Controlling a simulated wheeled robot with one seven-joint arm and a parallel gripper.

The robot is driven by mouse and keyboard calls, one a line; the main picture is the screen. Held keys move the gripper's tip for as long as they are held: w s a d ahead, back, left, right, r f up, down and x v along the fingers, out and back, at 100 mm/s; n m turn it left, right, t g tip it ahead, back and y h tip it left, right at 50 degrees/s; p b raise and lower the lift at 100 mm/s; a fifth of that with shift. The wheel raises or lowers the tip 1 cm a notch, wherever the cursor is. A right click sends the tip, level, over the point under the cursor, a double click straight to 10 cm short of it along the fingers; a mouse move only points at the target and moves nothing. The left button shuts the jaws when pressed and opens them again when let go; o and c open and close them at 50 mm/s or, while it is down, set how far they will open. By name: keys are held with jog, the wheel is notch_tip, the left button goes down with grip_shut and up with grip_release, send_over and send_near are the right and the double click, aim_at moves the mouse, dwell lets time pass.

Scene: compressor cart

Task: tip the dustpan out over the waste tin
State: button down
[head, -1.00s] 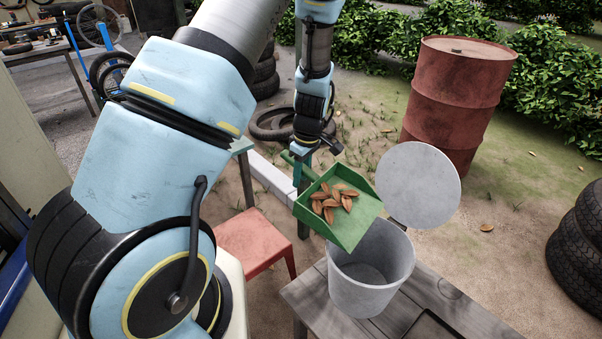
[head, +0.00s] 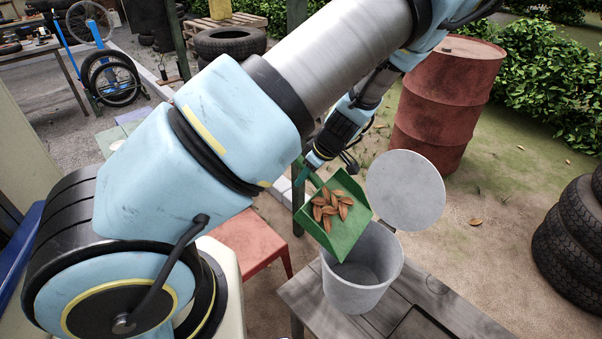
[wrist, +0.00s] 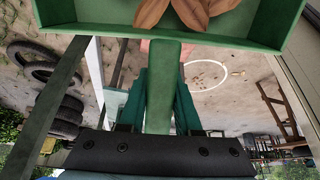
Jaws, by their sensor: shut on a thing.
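The green dustpan (head: 343,232) holds several brown leaves (head: 331,206). It is tilted, with its front lip low over the near-left part of the waste tin's mouth. The grey waste tin (head: 352,297) stands upright on a wooden bench, with its round lid (head: 406,190) swung open behind it. The part of the tin that shows inside looks empty. My gripper (wrist: 160,100) is shut on the dustpan's handle (wrist: 163,75) in the wrist view. In the head view my arm partly hides the gripper and handle.
The wooden bench (head: 300,291) has a dark recess right of the tin. A red stool (head: 252,243) stands left of it. A rusty drum (head: 445,105) is behind the lid, and stacked tyres (head: 577,235) are at the right.

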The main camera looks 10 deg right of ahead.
aim_at(316, 177)
jog(key=shift+s+d+r+t+y+p, duration=0.35)
jog(key=shift+s+d+r+p, duration=0.2)
jog(key=shift+r, duration=0.2)
jog(key=shift+s+d+r+t+y+p, duration=0.35)
jog(key=shift+r+p, duration=0.25)
jog(key=shift+r, duration=0.2)
jog(key=shift+s+d+r+t+y+p, duration=0.2)
jog(key=shift+s+d+r+t+p, duration=0.15)
jog(key=shift+s+r+p, duration=0.35)
jog(key=shift+w, duration=0.15)
